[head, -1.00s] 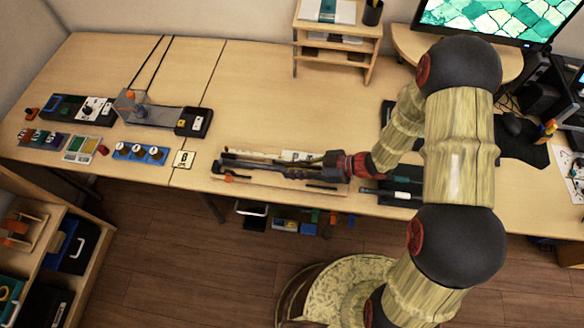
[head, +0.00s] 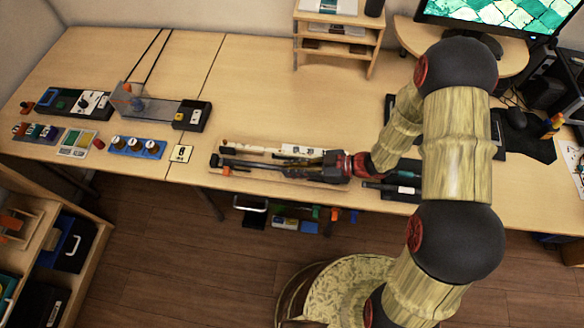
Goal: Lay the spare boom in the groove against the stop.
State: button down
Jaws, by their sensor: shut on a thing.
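My gripper (head: 292,167) reaches left, low over the near edge of the desk, and is shut on a long dark bar that looks like the spare boom (head: 250,163). The boom points left, roughly along a pale wooden board (head: 262,178) at the desk's front edge. The boom's free end is near the board's left end, close to a small orange piece (head: 227,170). The gripper and boom cover much of the board. The groove and the stop cannot be made out, and I cannot tell whether the boom touches the board.
A white labelled strip (head: 303,150) lies behind the gripper. Left are a small marked card (head: 180,153), a blue block with several knobs (head: 137,147) and a device with a black box (head: 191,116). A dark tray (head: 400,187) lies right. The desk's middle is clear.

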jog(key=shift+s+f, duration=0.4)
jog(key=shift+f, duration=0.25)
jog(key=c, duration=1.7)
grip_release()
jog(key=shift+d, duration=0.1)
jog(key=shift+d+r, duration=0.25)
jog(key=shift+d, duration=0.2)
jog(key=v, duration=0.4)
jog(key=r+v, duration=0.1)
jog(key=v, duration=0.2)
jog(key=shift+w+a, duration=0.1)
jog(key=shift+w, duration=0.25)
jog(key=shift+w, duration=0.1)
